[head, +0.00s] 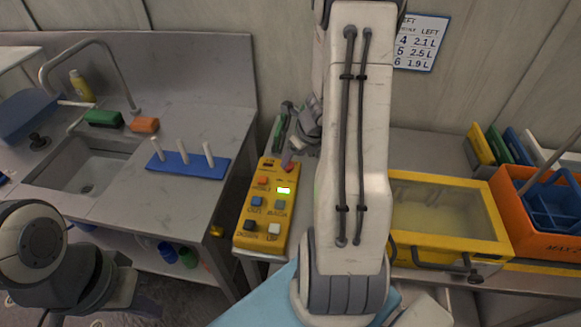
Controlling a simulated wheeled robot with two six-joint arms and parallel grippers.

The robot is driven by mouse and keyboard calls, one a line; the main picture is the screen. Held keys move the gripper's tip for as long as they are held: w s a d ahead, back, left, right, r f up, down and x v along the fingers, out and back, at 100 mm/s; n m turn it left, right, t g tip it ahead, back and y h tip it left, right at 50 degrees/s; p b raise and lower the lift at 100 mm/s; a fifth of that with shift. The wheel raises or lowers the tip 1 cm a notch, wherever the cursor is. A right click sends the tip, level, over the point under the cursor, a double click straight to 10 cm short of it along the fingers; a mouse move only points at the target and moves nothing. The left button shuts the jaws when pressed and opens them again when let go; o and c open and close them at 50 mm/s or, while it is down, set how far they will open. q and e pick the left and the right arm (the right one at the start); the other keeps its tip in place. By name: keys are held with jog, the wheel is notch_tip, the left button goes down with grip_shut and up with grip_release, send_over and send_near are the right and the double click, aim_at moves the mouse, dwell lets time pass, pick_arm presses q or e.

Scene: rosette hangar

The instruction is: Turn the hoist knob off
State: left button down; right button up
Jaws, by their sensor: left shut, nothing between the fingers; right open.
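A yellow control box (268,207) lies on the counter left of my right arm.
A sink (88,165) with a tap and a blue rack (188,165) with white pegs are on the left. A yellow clear-lidded case (440,212) and an orange bin (535,225) stand right of my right arm. A printed sheet (421,42) hangs on the wall.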

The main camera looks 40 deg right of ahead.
aim_at(289, 165)
jog(key=b+x, duration=0.1)
jog(key=x, duration=0.3)
jog(key=shift+w+f+b, duration=0.15)
jog(key=shift+f+b, duration=0.05)
jog(key=shift+b, duration=0.1)
grip_shut()
